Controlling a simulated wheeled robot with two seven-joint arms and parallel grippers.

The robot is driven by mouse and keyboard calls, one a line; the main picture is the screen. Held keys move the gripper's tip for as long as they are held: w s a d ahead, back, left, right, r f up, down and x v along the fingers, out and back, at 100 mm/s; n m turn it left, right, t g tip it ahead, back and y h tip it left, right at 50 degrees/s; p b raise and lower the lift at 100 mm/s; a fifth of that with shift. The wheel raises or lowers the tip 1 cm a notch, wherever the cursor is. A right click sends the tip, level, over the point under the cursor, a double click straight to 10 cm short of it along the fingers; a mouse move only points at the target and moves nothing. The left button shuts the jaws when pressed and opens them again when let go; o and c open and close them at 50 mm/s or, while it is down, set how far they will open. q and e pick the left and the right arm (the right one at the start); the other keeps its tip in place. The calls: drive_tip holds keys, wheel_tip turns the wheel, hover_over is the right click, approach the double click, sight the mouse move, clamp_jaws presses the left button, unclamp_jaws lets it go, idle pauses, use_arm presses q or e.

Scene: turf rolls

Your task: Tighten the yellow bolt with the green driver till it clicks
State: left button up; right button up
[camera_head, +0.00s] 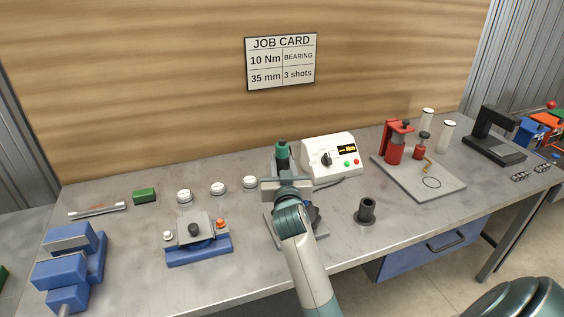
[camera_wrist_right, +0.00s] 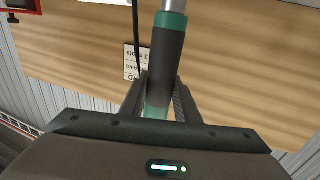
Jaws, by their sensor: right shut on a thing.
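The green driver (camera_head: 282,148) stands about upright at the middle of the bench, its green top above my right gripper (camera_head: 286,186). My right gripper is shut on it. In the right wrist view, the driver (camera_wrist_right: 167,60) has a dark grey body with green bands and a metal upper part, and it passes between the fingers (camera_wrist_right: 160,105). The gripper and arm cover much of the grey fixture (camera_head: 317,229) under the driver. I cannot make out the yellow bolt; the driver's lower end is hidden too. My left gripper is out of view.
A white control box (camera_head: 332,158) stands just behind and right of the driver. A dark cylinder (camera_head: 367,211) stands to the right. A blue-based fixture (camera_head: 199,248) and blue vise (camera_head: 72,262) are left. A red press (camera_head: 394,145) stands on a plate.

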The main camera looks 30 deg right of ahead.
sight(282, 144)
drive_tip(key=shift+f, duration=0.25)
idle(0.8)
drive_tip(key=shift+r, duration=0.1)
wheel_tip(282, 144, up, 5)
drive_tip(key=p, duration=0.4)
drive_tip(key=shift+p, duration=0.35)
drive_tip(key=shift+r+p, duration=0.45)
drive_tip(key=shift+r, duration=0.65)
drive_tip(key=shift+f, duration=0.15)
